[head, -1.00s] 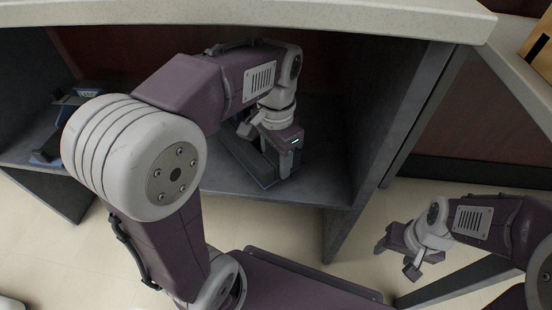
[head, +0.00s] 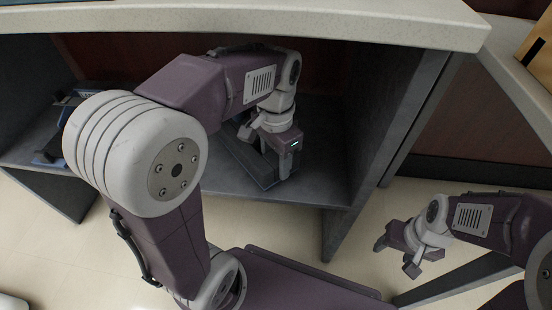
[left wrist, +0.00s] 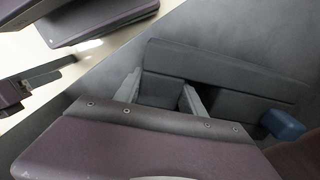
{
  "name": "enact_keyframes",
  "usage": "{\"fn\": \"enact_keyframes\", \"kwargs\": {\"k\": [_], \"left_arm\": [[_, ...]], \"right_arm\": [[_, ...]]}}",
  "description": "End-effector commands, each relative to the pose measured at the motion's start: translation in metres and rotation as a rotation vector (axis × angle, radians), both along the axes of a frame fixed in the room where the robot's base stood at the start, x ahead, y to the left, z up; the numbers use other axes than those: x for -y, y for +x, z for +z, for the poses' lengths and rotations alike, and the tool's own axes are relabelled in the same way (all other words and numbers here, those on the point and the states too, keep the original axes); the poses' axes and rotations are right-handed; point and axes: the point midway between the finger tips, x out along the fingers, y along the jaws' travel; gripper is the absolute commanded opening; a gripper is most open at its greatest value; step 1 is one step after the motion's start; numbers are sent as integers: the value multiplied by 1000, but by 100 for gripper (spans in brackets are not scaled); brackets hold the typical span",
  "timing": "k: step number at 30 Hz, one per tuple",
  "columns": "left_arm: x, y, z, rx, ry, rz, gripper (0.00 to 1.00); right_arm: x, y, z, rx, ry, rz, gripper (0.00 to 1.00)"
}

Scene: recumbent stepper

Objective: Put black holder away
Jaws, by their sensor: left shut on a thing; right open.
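The black holder (head: 236,153) is a long dark piece lying on the grey shelf inside the open compartment under the counter. My left gripper (head: 278,166) is over its right end and shut on it. In the left wrist view the holder (left wrist: 225,78) lies across the picture, with the two grey fingers of my left gripper (left wrist: 160,95) at its near side. My left wrist and arm hide part of the holder in the head view. My right gripper (head: 394,252) is open and empty, outside the compartment at the lower right.
The grey shelf (head: 315,180) has bare room right of the holder, up to the side panel (head: 400,115). The counter top (head: 250,17) overhangs the compartment. A dark and blue object (head: 47,153) sits on the shelf at left, partly behind my arm. A blue piece (left wrist: 283,124) shows in the wrist view.

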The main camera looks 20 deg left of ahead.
Motion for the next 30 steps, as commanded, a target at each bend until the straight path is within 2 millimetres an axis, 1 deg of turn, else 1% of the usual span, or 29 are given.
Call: {"fn": "enact_keyframes", "kwargs": {"k": [1,17,26,30], "left_arm": [[0,0,1,0,0,0,0],[0,0,0,1,0,0,0],[0,0,-10,1,0,0,0],[0,0,-8,1,0,0,0]], "right_arm": [[0,0,2,0,0,0,59],[0,0,1,0,0,0,59],[0,0,-5,0,0,0,59],[0,0,-3,0,0,0,59]]}}
